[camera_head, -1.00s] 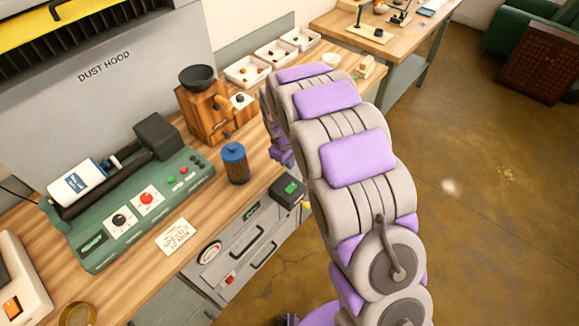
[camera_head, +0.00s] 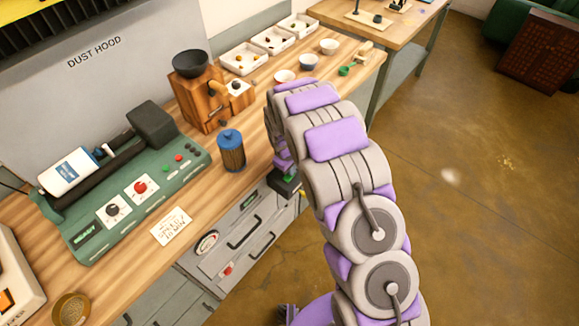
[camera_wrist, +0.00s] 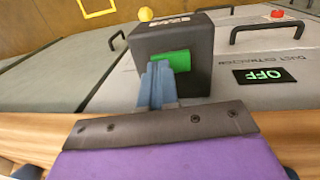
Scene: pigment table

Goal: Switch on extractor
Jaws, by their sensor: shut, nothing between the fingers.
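The extractor switch is a black box (camera_wrist: 198,35) with a green button (camera_wrist: 172,58) on its face, fixed to the grey cabinet front. My gripper (camera_wrist: 157,70) is shut and empty, its blue-grey fingertips right at the lower left of the green button in the wrist view. I cannot tell whether they touch it. A black display (camera_wrist: 264,76) beside the words "DUST EXTRACTOR" reads OFF in green. In the head view the black box (camera_head: 281,186) is partly hidden behind my arm, and the fingertips are not clearly visible.
A wooden bench (camera_head: 205,190) above the cabinet holds a green machine (camera_head: 160,190), a blue-lidded jar (camera_head: 231,150), a wooden grinder (camera_head: 205,95), trays and bowls. Drawer handles (camera_wrist: 267,31) stick out near the switch. The floor at right is clear.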

